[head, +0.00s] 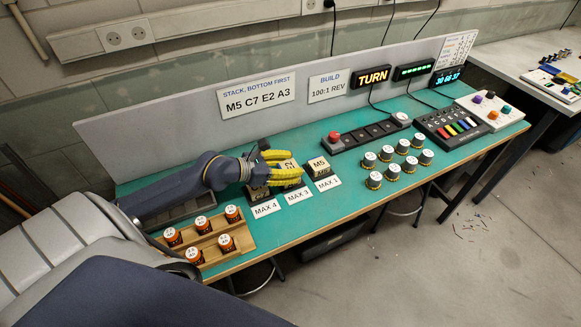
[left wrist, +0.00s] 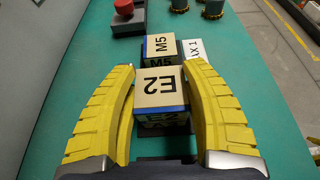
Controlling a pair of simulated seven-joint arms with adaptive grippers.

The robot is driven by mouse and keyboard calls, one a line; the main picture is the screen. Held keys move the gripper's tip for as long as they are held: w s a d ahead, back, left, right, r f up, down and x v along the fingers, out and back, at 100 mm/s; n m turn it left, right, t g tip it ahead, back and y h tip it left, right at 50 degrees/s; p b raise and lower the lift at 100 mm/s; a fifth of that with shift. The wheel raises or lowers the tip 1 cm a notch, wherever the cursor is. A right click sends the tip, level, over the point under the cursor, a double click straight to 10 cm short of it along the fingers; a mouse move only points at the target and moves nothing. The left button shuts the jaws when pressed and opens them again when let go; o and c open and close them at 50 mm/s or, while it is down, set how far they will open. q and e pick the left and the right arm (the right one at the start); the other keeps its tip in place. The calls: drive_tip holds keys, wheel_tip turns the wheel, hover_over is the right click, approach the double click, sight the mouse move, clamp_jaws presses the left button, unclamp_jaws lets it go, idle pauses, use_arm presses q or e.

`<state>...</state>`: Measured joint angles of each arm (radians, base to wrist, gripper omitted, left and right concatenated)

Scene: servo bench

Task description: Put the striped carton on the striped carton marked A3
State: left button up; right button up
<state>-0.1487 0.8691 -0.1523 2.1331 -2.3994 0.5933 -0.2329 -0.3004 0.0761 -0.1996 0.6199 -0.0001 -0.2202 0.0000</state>
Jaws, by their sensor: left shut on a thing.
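My left gripper (head: 274,168) is shut on a carton marked E2 (head: 289,163), with a yellow finger on each side of it. In the left wrist view the E2 carton (left wrist: 158,88) has a cream top, a blue band and dark lettering on its side. I cannot tell whether it is clear of the bench. A carton marked M5 (head: 319,165) stands just right of it, behind the MAX 1 label. My right gripper is out of view.
A sign (head: 257,95) reads "Stack, bottom first: M5 C7 E2 A3". A wooden rack (head: 238,249) with orange-sided cans is at the front left.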

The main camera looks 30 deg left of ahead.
use_arm(q)
drive_tip(key=shift+f, duration=0.35)
drive_tip(key=o, duration=1.1)
drive_tip(key=shift+o, duration=0.2)
drive_tip(key=shift+r, duration=0.15)
drive_tip(key=shift+v, duration=5.95)
drive_tip(key=shift+r, duration=0.1)
